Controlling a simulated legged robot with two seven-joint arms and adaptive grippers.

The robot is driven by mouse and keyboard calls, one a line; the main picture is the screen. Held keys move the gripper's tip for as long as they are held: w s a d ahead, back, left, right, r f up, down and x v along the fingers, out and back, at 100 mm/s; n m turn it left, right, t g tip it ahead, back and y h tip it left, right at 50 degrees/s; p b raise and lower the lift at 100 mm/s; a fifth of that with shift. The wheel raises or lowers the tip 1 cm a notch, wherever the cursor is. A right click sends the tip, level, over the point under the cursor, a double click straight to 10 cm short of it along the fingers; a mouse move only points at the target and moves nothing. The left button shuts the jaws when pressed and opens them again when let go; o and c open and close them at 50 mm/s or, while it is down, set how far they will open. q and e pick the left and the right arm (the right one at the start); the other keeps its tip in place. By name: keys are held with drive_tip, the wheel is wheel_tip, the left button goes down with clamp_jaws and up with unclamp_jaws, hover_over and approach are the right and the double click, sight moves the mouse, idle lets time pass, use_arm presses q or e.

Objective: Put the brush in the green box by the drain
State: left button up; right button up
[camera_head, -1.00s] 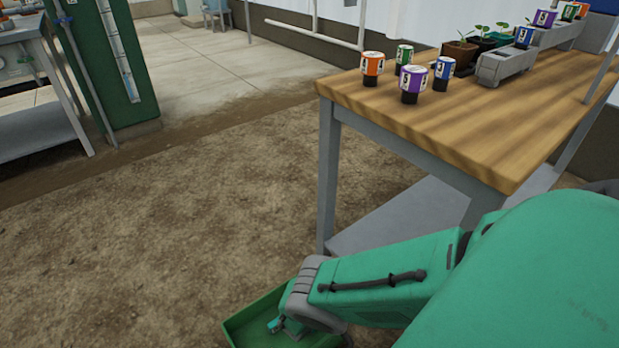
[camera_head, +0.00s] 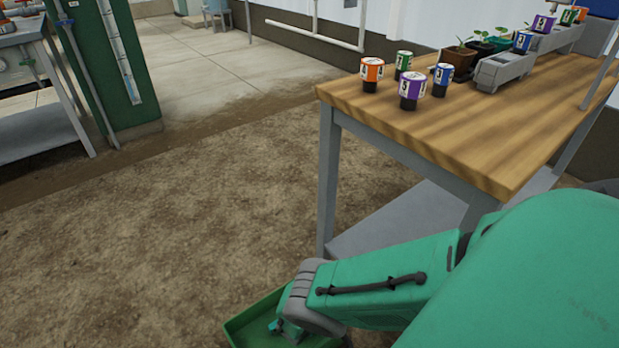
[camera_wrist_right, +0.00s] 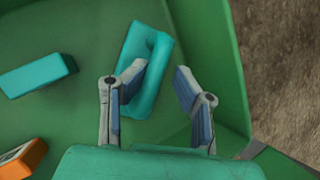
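The green box (camera_wrist_right: 75,35) stands on the dirt floor; in the head view its rim (camera_head: 245,325) shows at the bottom, partly behind my right arm. In the right wrist view a teal brush with a raised handle (camera_wrist_right: 155,60) lies inside the box, on its floor as far as I can tell. My right gripper (camera_wrist_right: 160,72) is down over the brush with its fingers apart. The left finger overlaps the brush's handle in the picture, and the right finger is clear of it. My left gripper is not in view.
A teal block (camera_wrist_right: 38,75) and an orange item (camera_wrist_right: 22,160) are also in the box. A wooden-topped bench (camera_head: 450,120) with several coloured cans and potted seedlings stands to the right. Open dirt floor (camera_head: 170,230) lies left of the box. The drain cannot be made out.

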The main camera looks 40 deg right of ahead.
drive_tip(key=p+v, duration=0.7)
drive_tip(key=v, duration=0.3)
drive_tip(key=shift+p, duration=0.3)
